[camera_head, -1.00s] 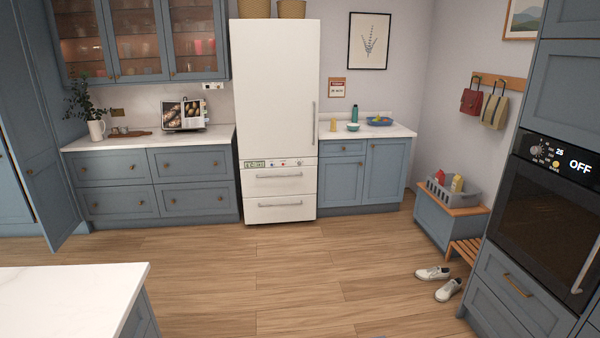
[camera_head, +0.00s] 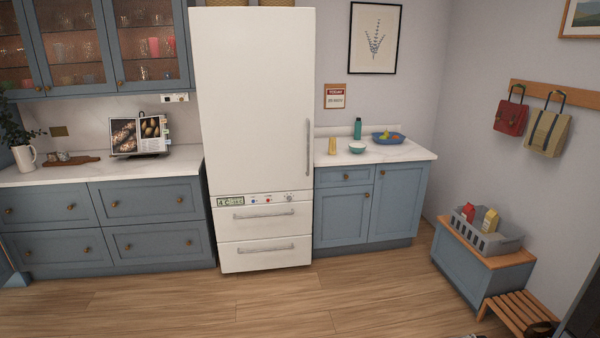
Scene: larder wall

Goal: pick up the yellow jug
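A small upright yellow object (camera_head: 332,146) stands on the right counter, just right of the fridge and left of a teal bowl (camera_head: 357,147). It is too small to tell if it is a jug. Another yellow item (camera_head: 490,221) with some white on it stands in the grey basket at the right, beside a red item (camera_head: 468,212); its lower part is hidden by the basket wall, and I cannot tell whether it is a jug. My gripper is not in view.
The grey basket (camera_head: 497,246) sits on a wood-topped blue bench (camera_head: 475,270). A slatted wooden rack (camera_head: 515,308) stands in front of it. The white fridge (camera_head: 255,105) is shut. A teal bottle (camera_head: 358,128) and blue fruit bowl (camera_head: 389,140) stand on the right counter. The floor ahead is clear.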

